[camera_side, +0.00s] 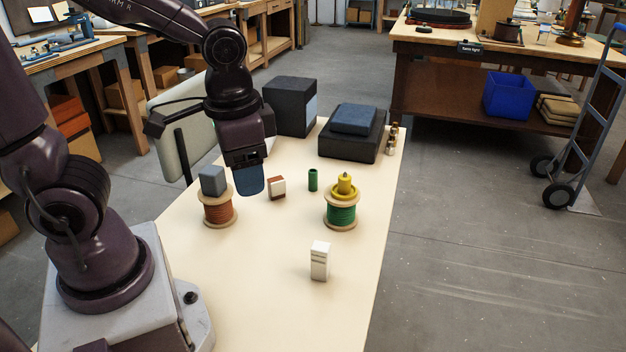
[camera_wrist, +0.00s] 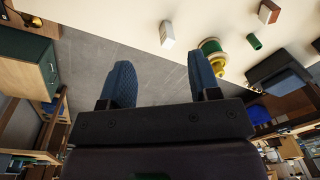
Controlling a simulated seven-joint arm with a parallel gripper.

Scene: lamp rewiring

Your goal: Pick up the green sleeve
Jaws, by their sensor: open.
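The green sleeve (camera_side: 313,180) is a small dark green tube standing upright on the pale table, behind and left of the green-wire spool. The green sleeve also shows in the wrist view (camera_wrist: 254,42), at upper right and apart from my fingers. My gripper (camera_side: 250,181) is in the air over the left part of the table, to the left of the sleeve. In the wrist view my gripper (camera_wrist: 164,82) shows two blue fingers spread apart with nothing between them.
A green-wire spool (camera_side: 341,217) with a yellow piece on top stands close to the sleeve. A copper-coloured spool (camera_side: 218,211) carries a grey block (camera_side: 213,180). A red-and-white block (camera_side: 277,188) and white block (camera_side: 320,261) stand nearby. Dark boxes (camera_side: 352,143) fill the back.

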